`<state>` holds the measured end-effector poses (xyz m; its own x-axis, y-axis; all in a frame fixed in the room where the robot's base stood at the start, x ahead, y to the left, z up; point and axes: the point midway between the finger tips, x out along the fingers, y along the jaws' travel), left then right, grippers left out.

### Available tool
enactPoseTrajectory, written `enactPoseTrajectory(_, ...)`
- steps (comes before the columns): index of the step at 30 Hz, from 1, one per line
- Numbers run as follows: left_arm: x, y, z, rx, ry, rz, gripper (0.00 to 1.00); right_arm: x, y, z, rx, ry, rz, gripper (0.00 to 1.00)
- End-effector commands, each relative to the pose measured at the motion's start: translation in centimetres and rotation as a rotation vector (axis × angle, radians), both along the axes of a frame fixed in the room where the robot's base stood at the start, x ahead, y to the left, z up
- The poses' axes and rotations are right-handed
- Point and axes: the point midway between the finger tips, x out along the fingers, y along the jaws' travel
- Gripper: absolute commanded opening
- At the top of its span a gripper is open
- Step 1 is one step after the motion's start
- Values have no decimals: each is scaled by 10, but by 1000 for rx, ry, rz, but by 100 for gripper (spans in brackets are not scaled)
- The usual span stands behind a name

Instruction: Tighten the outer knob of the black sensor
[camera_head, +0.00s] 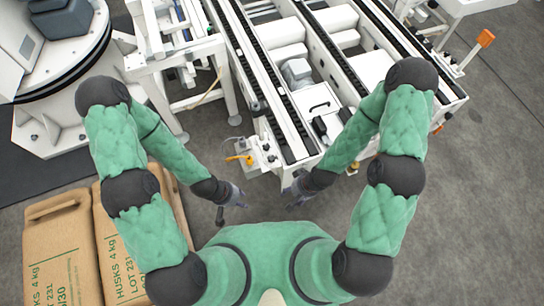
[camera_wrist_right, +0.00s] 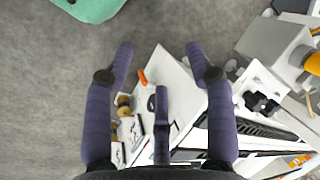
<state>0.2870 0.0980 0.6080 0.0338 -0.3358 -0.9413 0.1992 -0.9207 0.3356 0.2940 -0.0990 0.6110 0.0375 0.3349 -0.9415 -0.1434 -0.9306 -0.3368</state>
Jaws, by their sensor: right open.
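A small black lobed part (camera_wrist_right: 262,103) sits on the white conveyor end at the right of the right wrist view. It may be the black sensor with its knobs, but I cannot tell for sure. My right gripper (camera_wrist_right: 160,70) is open and empty, its purple fingers spread above the conveyor's corner, to the left of that part. It also shows in the head view (camera_head: 292,192), by the near end of the conveyor. My left gripper (camera_head: 237,198) hangs left of it, over the floor. Its fingers are too small to judge.
The white conveyor (camera_head: 288,152) runs away from me. A yellow-orange connector (camera_head: 238,158) and a grey box (camera_wrist_right: 272,42) sit beside its near end. Brown husk sacks (camera_head: 58,245) lie at lower left. Grey floor is free to the right.

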Motion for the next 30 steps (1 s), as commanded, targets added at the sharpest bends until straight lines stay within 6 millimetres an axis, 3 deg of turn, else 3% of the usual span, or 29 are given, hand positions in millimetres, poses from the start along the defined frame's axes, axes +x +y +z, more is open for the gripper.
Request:
enactPoseTrajectory(8, 0, 0, -12, 0, 0, 0, 40, 59, 1, 27, -30, -190, 410, 54)
enactPoseTrajectory(18, 0, 0, -26, 0, 0, 0, 40, 118, 14, 85, -75, -441, 987, 54)
enactPoseTrajectory(24, 0, 0, -30, 0, 0, 0, 40, 132, 20, 109, -92, -533, 1202, 54)
enactPoseTrajectory(30, 0, 0, -33, 0, 0, 0, 40, 135, 24, 111, -95, -556, 1265, 54)
